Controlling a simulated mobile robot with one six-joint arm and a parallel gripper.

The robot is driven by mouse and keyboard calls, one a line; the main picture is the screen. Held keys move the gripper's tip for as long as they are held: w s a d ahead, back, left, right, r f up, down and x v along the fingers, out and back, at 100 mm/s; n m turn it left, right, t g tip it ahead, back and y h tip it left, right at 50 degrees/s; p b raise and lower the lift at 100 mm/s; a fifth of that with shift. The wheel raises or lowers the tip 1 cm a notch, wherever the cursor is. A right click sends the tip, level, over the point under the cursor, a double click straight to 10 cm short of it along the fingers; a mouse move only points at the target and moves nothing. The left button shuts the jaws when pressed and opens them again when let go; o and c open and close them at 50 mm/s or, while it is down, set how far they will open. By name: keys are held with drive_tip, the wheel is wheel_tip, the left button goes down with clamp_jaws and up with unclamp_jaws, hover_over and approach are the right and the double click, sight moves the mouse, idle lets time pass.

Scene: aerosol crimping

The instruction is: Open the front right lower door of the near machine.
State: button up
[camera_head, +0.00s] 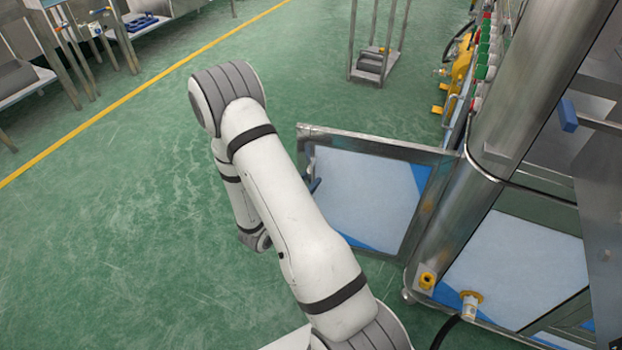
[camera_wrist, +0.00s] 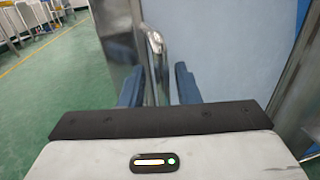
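The front right lower door (camera_head: 372,200) of the near machine is a metal frame with a pale blue panel. It stands swung well out from the machine in the head view. Its metal handle (camera_wrist: 155,50) is near the door's free edge. My gripper (camera_wrist: 158,84) has its two blue fingers apart, one on each side of the handle, with small gaps showing. In the head view my arm hides most of my gripper; one blue fingertip (camera_head: 315,186) shows against the door panel.
The machine's steel column (camera_head: 515,90) and lower frame stand at the right, with yellow fittings (camera_head: 471,300) and a black hose near the floor. A wheeled steel rack (camera_head: 370,65) stands behind the door. Green floor (camera_head: 120,230) is clear on the left.

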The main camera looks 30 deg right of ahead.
drive_tip(key=p+v, duration=0.1)
drive_tip(key=v, duration=0.6)
drive_tip(key=shift+a, duration=0.25)
drive_tip(key=shift+s+b+x, duration=0.2)
drive_tip(key=shift+b+x, duration=0.45)
drive_tip(key=shift+x, duration=3.3)
